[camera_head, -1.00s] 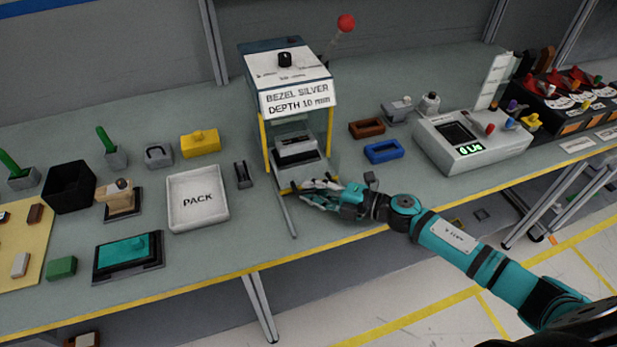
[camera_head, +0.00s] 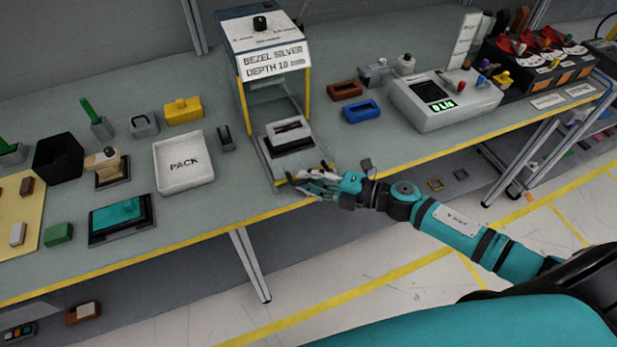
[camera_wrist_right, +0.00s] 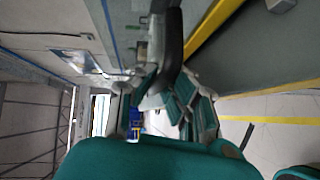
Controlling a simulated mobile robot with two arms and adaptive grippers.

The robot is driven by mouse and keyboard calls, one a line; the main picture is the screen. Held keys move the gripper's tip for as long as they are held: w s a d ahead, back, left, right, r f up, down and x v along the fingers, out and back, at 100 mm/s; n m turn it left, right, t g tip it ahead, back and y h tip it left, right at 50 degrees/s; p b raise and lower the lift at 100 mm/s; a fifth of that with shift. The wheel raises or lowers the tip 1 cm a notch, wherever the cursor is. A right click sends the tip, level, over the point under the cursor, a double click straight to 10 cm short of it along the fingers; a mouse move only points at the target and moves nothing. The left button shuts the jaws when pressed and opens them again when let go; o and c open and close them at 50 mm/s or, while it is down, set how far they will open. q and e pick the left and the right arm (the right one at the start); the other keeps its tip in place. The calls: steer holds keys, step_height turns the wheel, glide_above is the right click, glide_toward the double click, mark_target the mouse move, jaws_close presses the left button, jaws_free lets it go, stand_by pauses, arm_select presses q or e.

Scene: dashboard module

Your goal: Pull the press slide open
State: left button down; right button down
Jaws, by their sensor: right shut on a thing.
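The press (camera_head: 263,40) stands at the back of the bench, with a label reading "BEZEL SILVER DEPTH 10 mm" and yellow posts. Its slide (camera_head: 272,168) reaches forward out of the press toward the bench's front edge and carries a grey block with a pale top (camera_head: 290,133). My right gripper (camera_head: 300,181) is shut at the front end of the slide, on its handle; the fingers hide most of that handle. In the right wrist view the fingers (camera_wrist_right: 160,95) close around a dark bar (camera_wrist_right: 168,50). My left gripper is not in view.
A white PACK tray (camera_head: 184,187) lies left of the slide. Blue (camera_head: 362,111) and brown (camera_head: 345,90) frames lie to the right, beside a grey tester (camera_head: 445,120) with a green display. The bench's yellow front edge (camera_head: 420,160) runs close to my right gripper.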

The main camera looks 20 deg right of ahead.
steer(key=c, duration=1.4)
jaws_free()
steer(key=shift+r, duration=0.25)
steer(key=shift+f, duration=0.15)
steer(key=v, duration=1.2)
